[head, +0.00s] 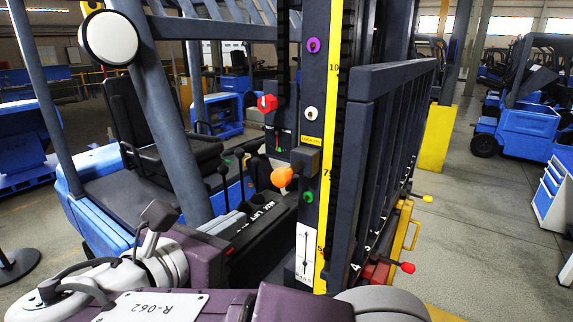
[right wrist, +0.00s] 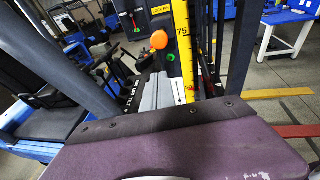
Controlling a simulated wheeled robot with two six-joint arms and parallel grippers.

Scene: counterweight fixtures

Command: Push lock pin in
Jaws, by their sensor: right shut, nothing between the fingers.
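The lock pin shows as an orange knob (head: 282,177) sticking out to the left of a dark block (head: 306,160) on the mast, under a yellow LOCK PIN label (head: 311,141). The orange knob also shows in the right wrist view (right wrist: 159,40). My right gripper (head: 240,213) has its light grey fingers shut, empty and pointing toward the mast, lower left of the knob in the head view. Its fingertips show below the knob in the right wrist view (right wrist: 160,76). They look apart from it. How far the pin sits in is hidden. My left gripper is not in view.
The mast (head: 313,90) carries a yellow scale (head: 331,120) and purple, white and green knobs. A red knob (head: 267,103) stands left of it. Levers and an AUX LIFT panel (head: 263,210) lie close to my gripper.

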